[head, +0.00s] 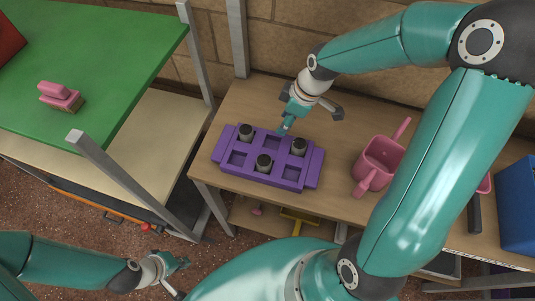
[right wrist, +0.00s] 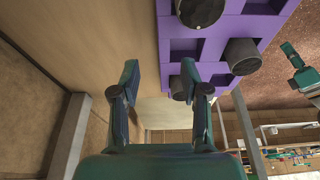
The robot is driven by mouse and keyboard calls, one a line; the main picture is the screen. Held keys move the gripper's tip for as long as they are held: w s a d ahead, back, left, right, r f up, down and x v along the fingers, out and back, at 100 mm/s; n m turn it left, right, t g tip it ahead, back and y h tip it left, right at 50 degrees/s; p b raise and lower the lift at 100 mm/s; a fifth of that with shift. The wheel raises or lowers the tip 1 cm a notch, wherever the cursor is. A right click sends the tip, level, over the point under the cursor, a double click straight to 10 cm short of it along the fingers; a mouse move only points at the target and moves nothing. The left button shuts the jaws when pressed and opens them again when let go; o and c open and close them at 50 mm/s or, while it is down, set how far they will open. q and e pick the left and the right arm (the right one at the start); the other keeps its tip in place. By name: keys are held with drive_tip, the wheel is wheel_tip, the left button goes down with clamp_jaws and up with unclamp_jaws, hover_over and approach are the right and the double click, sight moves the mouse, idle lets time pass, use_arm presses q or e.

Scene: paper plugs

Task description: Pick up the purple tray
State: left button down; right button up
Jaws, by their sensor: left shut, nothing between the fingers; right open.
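The purple tray (head: 228,169) lies on the wooden table, near its left end. It has square compartments; three hold dark grey cylindrical plugs (head: 264,162) and the others look empty. My right gripper (head: 285,126) is open above the tray's far long edge, pointing down. In the right wrist view the tray (right wrist: 222,50) fills the upper right, and one finger of my right gripper (right wrist: 160,78) overlaps its edge; whether they touch, I cannot tell. Nothing is between these fingers. My left gripper (head: 182,263) is shut and empty, low at the lower left, away from the tray.
A pink container (head: 377,162) stands on the wooden table (head: 338,110) right of the tray, with a blue box (head: 518,205) farther right. A green table (head: 100,60) with a pink-topped block (head: 61,96) is at left. A brick wall (head: 275,40) runs behind.

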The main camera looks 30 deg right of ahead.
sight(276, 134)
drive_tip(key=shift+a+p+x, duration=0.15)
drive_tip(key=shift+p+x, duration=0.1)
drive_tip(key=shift+x, duration=1.45)
drive_tip(key=shift+a+p+x, duration=0.15)
drive_tip(key=shift+p+x, duration=0.05)
drive_tip(key=shift+x, duration=1.5)
drive_tip(key=shift+s+r, duration=0.1)
clamp_jaws()
